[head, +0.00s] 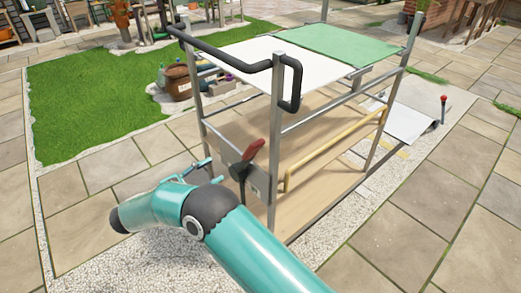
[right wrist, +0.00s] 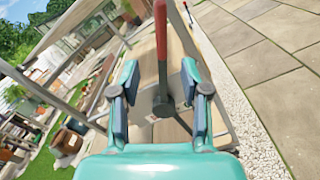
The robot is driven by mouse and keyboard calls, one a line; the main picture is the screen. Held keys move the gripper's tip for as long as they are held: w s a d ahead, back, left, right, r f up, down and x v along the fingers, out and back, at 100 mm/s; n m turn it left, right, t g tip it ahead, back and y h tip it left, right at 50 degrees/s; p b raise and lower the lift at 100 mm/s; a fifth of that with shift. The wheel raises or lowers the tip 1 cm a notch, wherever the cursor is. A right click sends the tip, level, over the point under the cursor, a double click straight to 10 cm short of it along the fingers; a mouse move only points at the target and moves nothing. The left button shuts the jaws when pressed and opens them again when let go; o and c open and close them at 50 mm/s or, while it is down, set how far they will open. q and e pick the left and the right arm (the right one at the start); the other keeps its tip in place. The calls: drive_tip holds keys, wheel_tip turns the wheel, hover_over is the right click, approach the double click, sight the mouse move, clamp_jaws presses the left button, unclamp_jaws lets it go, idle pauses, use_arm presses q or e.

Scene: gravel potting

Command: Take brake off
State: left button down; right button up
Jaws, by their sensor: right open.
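The brake lever has a red handle (head: 252,158) on a dark grey arm, mounted on a grey plate low on the near end of the metal-framed cart (head: 277,150). My right gripper (head: 208,168) is just left of the lever in the head view, partly hidden by my own wrist. In the right wrist view, my right gripper (right wrist: 159,72) is open, with one finger on each side of the lever's line. The red handle (right wrist: 161,40) shows between and beyond the fingers. I cannot tell whether they touch it. My left gripper is not in view.
The cart has a black push handle (head: 288,85), a white top panel (head: 245,58) and a green one (head: 335,42). A yellow rail (head: 330,152) runs along its side. Another lever with a red knob (head: 443,100) stands at right. Paving (head: 400,215) is clear at right.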

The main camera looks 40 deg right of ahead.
sight(257, 153)
drive_tip(key=d, duration=1)
drive_tip(key=w+d, duration=0.1)
drive_tip(key=d, duration=0.5)
drive_tip(key=shift+w+d, duration=0.1)
clamp_jaws()
